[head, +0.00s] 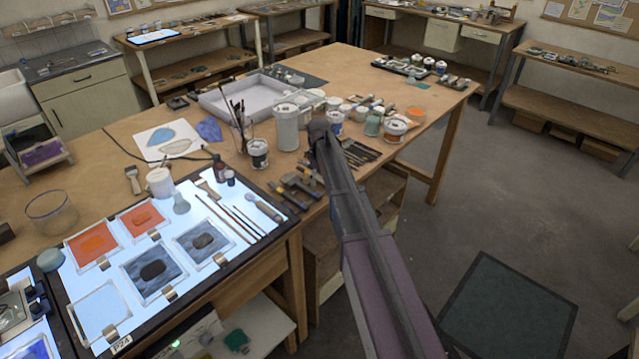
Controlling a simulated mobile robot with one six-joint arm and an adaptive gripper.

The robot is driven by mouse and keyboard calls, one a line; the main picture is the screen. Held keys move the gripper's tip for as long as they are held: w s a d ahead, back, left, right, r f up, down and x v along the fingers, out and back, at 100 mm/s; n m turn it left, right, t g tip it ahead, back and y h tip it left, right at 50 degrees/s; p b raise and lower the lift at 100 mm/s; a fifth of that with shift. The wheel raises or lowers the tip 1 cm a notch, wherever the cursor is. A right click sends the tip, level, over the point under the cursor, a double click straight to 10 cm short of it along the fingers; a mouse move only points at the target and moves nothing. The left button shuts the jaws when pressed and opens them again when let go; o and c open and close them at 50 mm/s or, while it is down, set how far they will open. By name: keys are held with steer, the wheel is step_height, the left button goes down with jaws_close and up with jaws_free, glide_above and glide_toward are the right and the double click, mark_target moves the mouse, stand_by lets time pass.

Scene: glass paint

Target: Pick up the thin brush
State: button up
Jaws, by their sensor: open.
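Several slender tools lie side by side on the lit panel (285,212), at its right part in the head view. A long thin dark-handled brush (222,219) is the leftmost of them, and similar slim tools lie just to its right. I cannot tell for sure which one is the thinnest. My arm reaches up from the bottom of the view over the bench edge, to the right of these brushes and apart from them. It ends in a dark joint above the bench. My gripper itself cannot be made out.
Framed glass panes (154,271) lie left of the brushes. Clamps (299,188) lie at the bench edge to their right. A jar of upright brushes (241,128), a dark-labelled jar (258,154) and a tall grey canister (286,127) stand behind. Open floor (440,240) is at right.

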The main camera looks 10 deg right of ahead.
mark_target(319, 178)
steer(key=shift+c, duration=0.2)
jaws_close()
steer(key=shift+r, duration=0.15)
stand_by(0.4)
step_height(319, 178, up, 3)
steer(key=p, duration=0.3)
steer(key=shift+r+p, duration=0.15)
steer(key=shift+p, duration=0.15)
steer(key=s+r+p, duration=0.1)
steer(key=s, duration=1.5)
steer(key=shift+r, duration=0.2)
